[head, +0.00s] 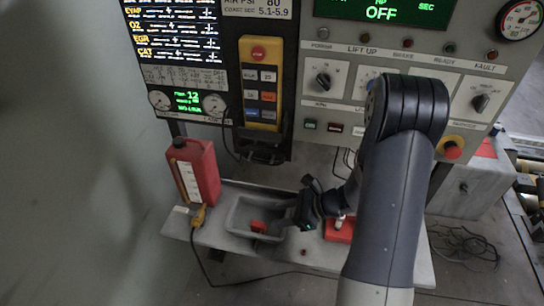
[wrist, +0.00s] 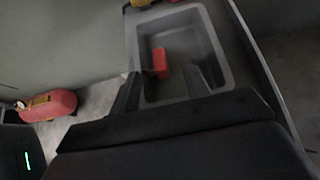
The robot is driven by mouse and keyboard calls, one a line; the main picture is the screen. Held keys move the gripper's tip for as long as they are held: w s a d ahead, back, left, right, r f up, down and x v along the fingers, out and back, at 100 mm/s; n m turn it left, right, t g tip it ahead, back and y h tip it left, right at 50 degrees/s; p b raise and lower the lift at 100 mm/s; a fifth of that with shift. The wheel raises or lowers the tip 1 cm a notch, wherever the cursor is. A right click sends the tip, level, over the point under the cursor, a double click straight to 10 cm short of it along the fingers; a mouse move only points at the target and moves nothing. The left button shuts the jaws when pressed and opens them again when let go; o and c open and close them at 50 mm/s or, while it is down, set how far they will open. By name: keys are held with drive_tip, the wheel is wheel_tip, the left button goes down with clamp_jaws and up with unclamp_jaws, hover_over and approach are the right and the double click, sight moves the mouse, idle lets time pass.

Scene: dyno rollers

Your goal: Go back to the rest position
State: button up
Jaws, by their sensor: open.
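My gripper (head: 292,222) hangs over the right side of a grey bin (head: 231,222) on the bench, pointing left and down. In the wrist view the gripper (wrist: 168,82) has its two dark fingers spread apart, with nothing held between them. The grey bin (wrist: 212,45) lies beyond the fingers, with a small red block (wrist: 161,63) inside it. The block also shows in the head view (head: 258,227).
A red canister (head: 205,170) stands at the back left of the bench. A control panel (head: 335,110) with a yellow pendant (head: 262,85) rises behind. A red item (head: 338,232) sits right of my gripper. A cable trails from a yellow connector (head: 198,216).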

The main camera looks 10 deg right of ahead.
sight(254, 222)
drive_tip(key=x, duration=1)
drive_tip(key=shift+a+f, duration=0.25)
drive_tip(key=shift+w+r+p, duration=0.15)
drive_tip(key=shift+r+p, duration=0.4)
drive_tip(key=shift+p, duration=0.25)
drive_tip(key=shift+d+r+p, duration=0.1)
drive_tip(key=shift+r+p, duration=0.45)
drive_tip(key=shift+f, duration=0.15)
